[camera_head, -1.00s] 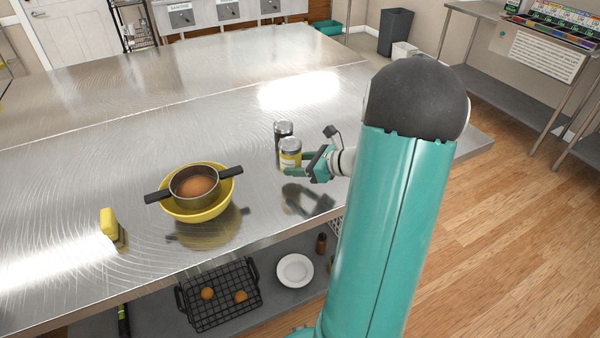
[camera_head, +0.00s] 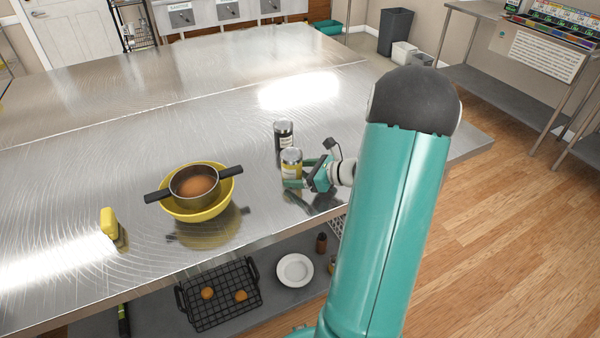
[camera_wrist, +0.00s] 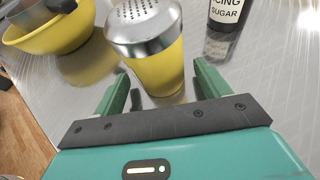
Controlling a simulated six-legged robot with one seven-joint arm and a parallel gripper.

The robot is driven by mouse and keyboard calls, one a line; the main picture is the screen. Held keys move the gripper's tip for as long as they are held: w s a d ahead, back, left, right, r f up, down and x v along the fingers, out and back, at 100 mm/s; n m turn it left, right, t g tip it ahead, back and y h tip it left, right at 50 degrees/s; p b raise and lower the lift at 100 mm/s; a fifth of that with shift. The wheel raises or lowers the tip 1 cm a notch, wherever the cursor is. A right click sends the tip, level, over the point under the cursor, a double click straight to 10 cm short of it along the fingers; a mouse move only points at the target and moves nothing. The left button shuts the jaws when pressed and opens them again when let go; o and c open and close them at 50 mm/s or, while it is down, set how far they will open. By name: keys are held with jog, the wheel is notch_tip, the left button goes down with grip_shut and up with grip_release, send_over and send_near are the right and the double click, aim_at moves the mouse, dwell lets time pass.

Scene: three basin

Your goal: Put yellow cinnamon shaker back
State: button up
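The yellow cinnamon shaker (camera_head: 291,168) has a silver perforated lid and stands upright on the steel table. In the wrist view the shaker (camera_wrist: 158,76) is just ahead of my gripper, in line with the gap between the fingers. My gripper (camera_head: 301,173) is open, with its green fingers spread on either side of the shaker's near part. They look clear of its sides. A dark icing sugar shaker (camera_head: 284,134) stands just behind the yellow one, and its label shows in the wrist view (camera_wrist: 228,12).
A yellow bowl (camera_head: 205,212) with a dark-handled pot (camera_head: 195,188) in it stands to the left. A yellow block-like object (camera_head: 108,222) lies farther left. A black wire basket (camera_head: 221,315) and white plate (camera_head: 295,270) are on the lower shelf. The table behind the shakers is clear.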

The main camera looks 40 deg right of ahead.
jog(key=shift+r, duration=0.2)
jog(key=v, duration=1.2)
jog(key=w+a+r+n+g+y, duration=0.1)
jog(key=a+r+n+g, duration=0.25)
jog(key=a+n, duration=0.55)
jog(key=w+a+r+n+g, duration=0.25)
jog(key=a+n+g, duration=0.2)
jog(key=a, duration=0.75)
jog(key=s+a+r+n+h, duration=0.3)
jog(key=s+a+n, duration=0.1)
jog(key=a+n, duration=0.3)
jog(key=s+a+r+n+t+h, duration=0.1)
jog(key=s+a+r+n+h, duration=0.1)
jog(key=s+a+r+n, duration=0.2)
jog(key=s+a+n, duration=0.1)
jog(key=a+n, duration=0.2)
jog(key=n, duration=0.4)
jog(key=shift+a+h, duration=0.35)
jog(key=shift+h, duration=0.05)
